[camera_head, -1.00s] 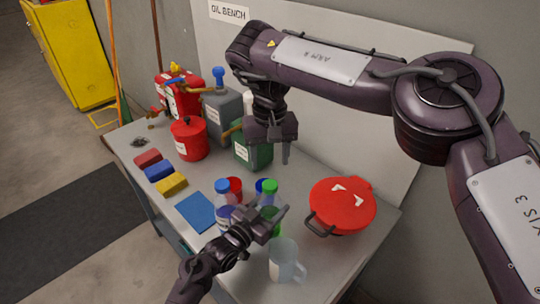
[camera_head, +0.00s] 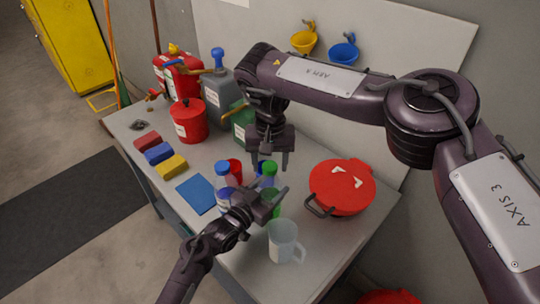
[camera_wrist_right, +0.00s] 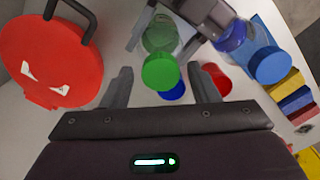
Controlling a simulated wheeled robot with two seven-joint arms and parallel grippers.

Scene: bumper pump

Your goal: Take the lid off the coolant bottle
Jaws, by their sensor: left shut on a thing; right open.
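A clear bottle with a green lid (camera_head: 268,182) stands on the bench among other small items; I cannot read its label. The green lid also shows in the right wrist view (camera_wrist_right: 160,72). My left gripper (camera_head: 275,200) is shut on this bottle's body, below the lid. My right gripper (camera_head: 270,164) is open and empty, pointing down above the lid. In the right wrist view, the lid lies between and beyond its two fingers, apart from them. A similar bottle with a blue lid (camera_head: 222,168) stands to the left.
A red pan (camera_head: 342,187) stands close on the right, a clear jug (camera_head: 285,242) in front. A red cup (camera_head: 235,167) and a blue item (camera_wrist_right: 174,91) are close behind. A blue cloth (camera_head: 196,194), sponges and cans fill the left and back.

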